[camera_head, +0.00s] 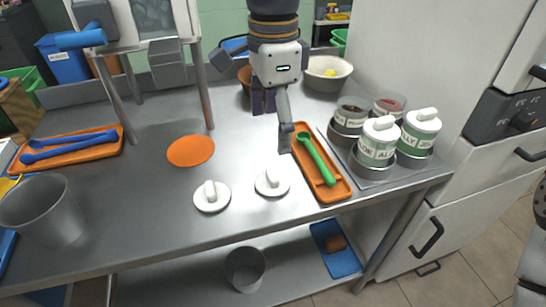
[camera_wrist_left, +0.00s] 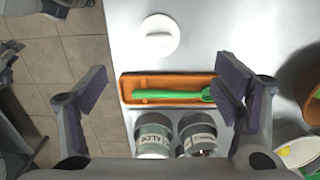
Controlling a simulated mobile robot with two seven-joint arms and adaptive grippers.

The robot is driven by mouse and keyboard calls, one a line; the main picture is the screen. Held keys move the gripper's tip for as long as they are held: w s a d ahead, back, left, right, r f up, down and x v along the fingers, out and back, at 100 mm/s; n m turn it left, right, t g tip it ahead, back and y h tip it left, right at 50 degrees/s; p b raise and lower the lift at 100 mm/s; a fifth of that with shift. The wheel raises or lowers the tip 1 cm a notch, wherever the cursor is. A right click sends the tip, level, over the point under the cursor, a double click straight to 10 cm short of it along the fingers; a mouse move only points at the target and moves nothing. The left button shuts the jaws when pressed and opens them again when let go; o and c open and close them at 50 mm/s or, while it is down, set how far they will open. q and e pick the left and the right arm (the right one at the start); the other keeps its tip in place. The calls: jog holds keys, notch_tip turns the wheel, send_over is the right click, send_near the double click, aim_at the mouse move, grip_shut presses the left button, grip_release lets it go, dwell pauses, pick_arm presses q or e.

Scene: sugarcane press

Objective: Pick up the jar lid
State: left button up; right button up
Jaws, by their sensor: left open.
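Two white round jar lids with raised knobs lie on the steel table in the head view: one at left (camera_head: 212,198), the other (camera_head: 272,184) closer to the orange tray. One white lid (camera_wrist_left: 158,36) shows in the left wrist view, beyond the tray. My left gripper (camera_head: 275,124) points down above the table, behind the nearer-to-tray lid and beside the tray. In the left wrist view its fingers (camera_wrist_left: 165,82) are spread wide with nothing held between them.
An orange tray (camera_head: 334,190) holds a green spoon (camera_head: 316,158). Labelled jars stand in a metal rack at right, two with white lids (camera_head: 378,140) (camera_head: 421,127). An orange disc (camera_head: 190,151) and a metal bucket (camera_head: 42,212) are at left. The table around the loose lids is clear.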

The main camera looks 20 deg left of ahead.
aim_at(272, 173)
pick_arm(q)
jog(key=f, duration=1.2)
jog(key=shift+s+b, duration=0.2)
jog(key=shift+b, duration=0.15)
jog(key=c, duration=1)
jog(key=shift+c, duration=0.2)
